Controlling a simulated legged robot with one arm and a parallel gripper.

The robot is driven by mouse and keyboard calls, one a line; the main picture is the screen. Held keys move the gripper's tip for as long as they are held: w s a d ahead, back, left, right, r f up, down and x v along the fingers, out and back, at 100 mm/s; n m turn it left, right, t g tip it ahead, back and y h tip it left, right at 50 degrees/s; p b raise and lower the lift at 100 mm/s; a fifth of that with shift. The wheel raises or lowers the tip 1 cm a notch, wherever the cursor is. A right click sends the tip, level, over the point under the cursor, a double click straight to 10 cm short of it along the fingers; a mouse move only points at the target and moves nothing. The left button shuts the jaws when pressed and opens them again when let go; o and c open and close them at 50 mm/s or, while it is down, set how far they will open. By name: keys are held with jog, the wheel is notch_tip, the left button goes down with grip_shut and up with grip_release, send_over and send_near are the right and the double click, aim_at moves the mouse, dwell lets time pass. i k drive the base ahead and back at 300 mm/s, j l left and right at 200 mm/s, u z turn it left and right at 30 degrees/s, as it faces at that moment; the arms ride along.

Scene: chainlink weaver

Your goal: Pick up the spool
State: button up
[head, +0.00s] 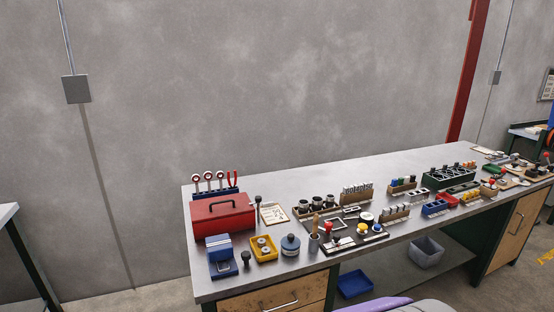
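Several small round items on the workbench (420,163) could be the spool, and I cannot tell which it is at this size. A blue-grey round item with a knob (290,244) stands near the front left edge. A yellow tray (255,258) beside it holds small pale round pieces. Dark cylindrical pieces (316,202) with light tops stand in a row farther back. A pale-topped round piece (367,217) sits right of them. My gripper is not in view.
A red toolbox (222,215) and a blue holder (222,257) crowd the bench's left end. Small parts and racks cover much of the top; the back strip is clearer. A blue bin (355,284) and a grey bin (427,252) sit underneath. A concrete wall stands behind.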

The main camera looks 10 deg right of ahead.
aim_at(524, 164)
jog(key=i+l+z, duration=0.2)
jog(key=l+z, duration=0.25)
jog(key=i+l+z, duration=0.25)
jog(key=l+z, duration=0.2)
jog(key=i+l+z, duration=0.3)
jog(key=z, duration=0.15)
jog(key=i+l+z, duration=0.2)
jog(key=i+z, duration=0.25)
jog(key=i+l+z, duration=0.25)
jog(key=i+z, duration=0.2)
jog(key=i, duration=0.4)
jog(key=i+z, duration=0.45)
jog(key=i, duration=0.4)
jog(key=i+u, duration=0.25)
jog(key=i, duration=0.2)
jog(key=i+l+u, duration=0.2)
jog(key=i, duration=0.2)
jog(key=i+u, duration=0.25)
jog(key=i, duration=0.2)
jog(key=i+l+u, duration=0.35)
jog(key=i+u, duration=0.2)
jog(key=i+l+u, duration=0.55)
jog(key=i+u, duration=0.15)
jog(key=i, duration=0.05)
